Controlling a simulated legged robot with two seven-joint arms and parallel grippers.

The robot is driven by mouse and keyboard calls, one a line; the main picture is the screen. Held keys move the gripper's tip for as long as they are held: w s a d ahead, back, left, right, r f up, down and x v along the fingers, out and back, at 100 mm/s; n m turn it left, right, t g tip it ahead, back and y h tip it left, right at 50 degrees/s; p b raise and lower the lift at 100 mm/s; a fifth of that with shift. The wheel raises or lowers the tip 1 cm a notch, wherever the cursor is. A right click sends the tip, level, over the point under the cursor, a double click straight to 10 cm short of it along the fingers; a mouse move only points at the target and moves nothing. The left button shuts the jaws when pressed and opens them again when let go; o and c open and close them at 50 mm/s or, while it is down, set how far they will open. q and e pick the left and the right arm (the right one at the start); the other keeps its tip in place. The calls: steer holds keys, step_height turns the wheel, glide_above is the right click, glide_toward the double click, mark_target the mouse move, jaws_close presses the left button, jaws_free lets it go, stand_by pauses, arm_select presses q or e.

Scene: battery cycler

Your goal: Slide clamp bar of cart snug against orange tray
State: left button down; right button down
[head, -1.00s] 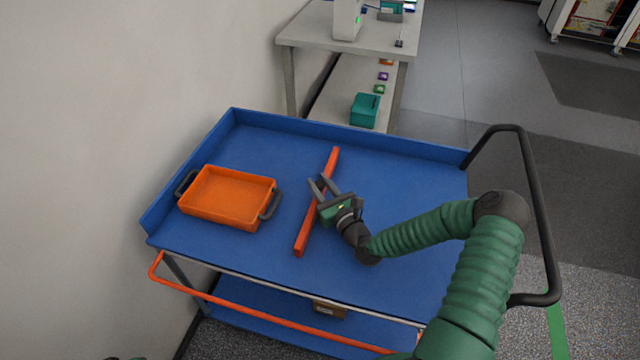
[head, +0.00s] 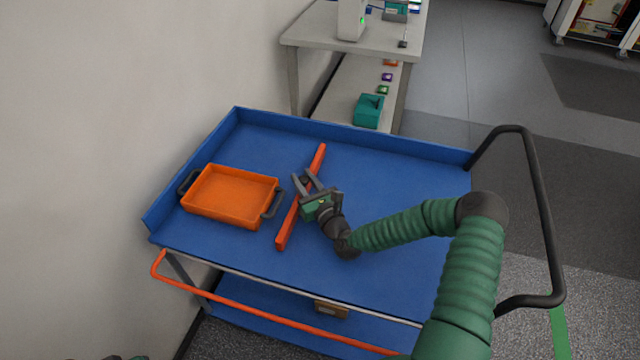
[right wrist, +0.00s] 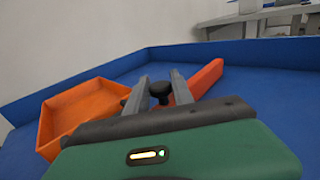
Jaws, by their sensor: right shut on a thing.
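The orange tray (head: 229,196) with dark side handles lies on the left part of the blue cart top (head: 395,200). The red-orange clamp bar (head: 287,226) lies slantwise across the cart top, to the right of the tray, with a narrow strip of blue between the bar and the tray's right handle. My right gripper (head: 302,182) is over the bar's middle, its fingers shut on the bar's black knob (right wrist: 159,90). The right wrist view also shows the tray (right wrist: 80,112) at left and the bar (right wrist: 206,77) behind the fingers. My left gripper does not clearly show.
The cart has a raised blue rim (head: 350,134) at the back and left, and a black push handle (head: 541,215) at right. A grey bench (head: 310,38) stands behind. The cart top right of the bar is free apart from my arm.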

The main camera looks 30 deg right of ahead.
steer(key=w+a, duration=0.2)
steer(key=shift+w+r, duration=0.1)
steer(key=shift+w, duration=0.25)
steer(key=c, duration=1.3)
jaws_free()
steer(key=shift+c, duration=0.2)
steer(key=shift+o, duration=1)
steer(key=shift+w, duration=0.15)
steer(key=s, duration=0.5)
steer(key=s+a, duration=0.1)
steer(key=s, duration=1.1)
steer(key=shift+a+f, duration=0.2)
